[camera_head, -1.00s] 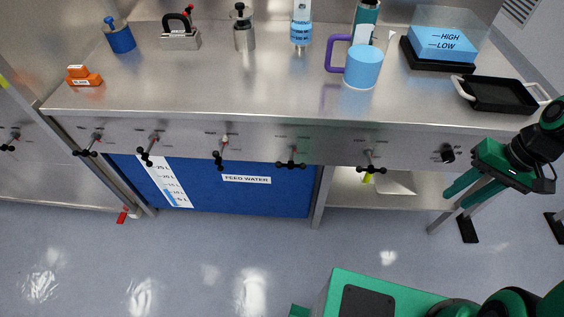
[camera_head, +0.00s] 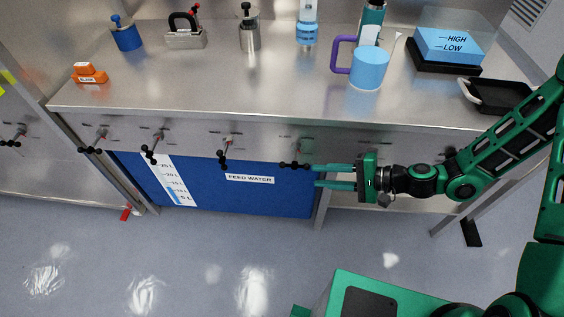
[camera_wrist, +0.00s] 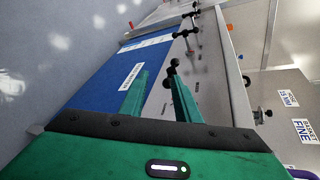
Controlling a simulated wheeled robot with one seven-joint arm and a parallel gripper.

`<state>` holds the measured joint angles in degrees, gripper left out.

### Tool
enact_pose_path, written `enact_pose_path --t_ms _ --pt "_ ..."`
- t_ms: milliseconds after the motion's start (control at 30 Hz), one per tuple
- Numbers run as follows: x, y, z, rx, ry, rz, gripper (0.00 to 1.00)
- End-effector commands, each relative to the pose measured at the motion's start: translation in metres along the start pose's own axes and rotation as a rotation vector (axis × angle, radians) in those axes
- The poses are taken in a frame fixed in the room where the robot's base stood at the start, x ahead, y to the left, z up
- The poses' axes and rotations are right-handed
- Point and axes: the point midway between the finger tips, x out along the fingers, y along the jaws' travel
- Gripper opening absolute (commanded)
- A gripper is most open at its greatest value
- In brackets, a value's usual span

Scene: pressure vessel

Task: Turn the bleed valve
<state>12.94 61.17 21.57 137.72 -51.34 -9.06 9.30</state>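Several black valve handles with ball ends line the metal front panel of the bench; their small labels are too small to read, so I cannot tell which one is the bleed valve. One black handle (camera_head: 294,166) is just left of my gripper's fingertips in the head view. My gripper (camera_head: 315,175) points left, its two green fingers apart with nothing held between them. In the wrist view, a black handle (camera_wrist: 173,68) is just beyond the fingertips of my gripper (camera_wrist: 158,78), nearer the right finger. I cannot tell whether a finger touches it.
Other handles (camera_head: 224,150) are further left along the panel. A blue feed water tank (camera_head: 250,195) stands below it. Open floor lies in front.

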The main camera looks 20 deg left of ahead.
Motion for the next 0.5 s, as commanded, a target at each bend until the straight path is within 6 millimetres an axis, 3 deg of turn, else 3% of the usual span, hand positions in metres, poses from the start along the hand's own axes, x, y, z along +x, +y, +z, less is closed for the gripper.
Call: enact_pose_path --t_ms 133,500 --pt "0.019 -0.009 0.001 0.087 0.004 -0.100 0.30" --pt "0.035 -0.017 -0.001 0.161 0.011 -0.175 0.30"
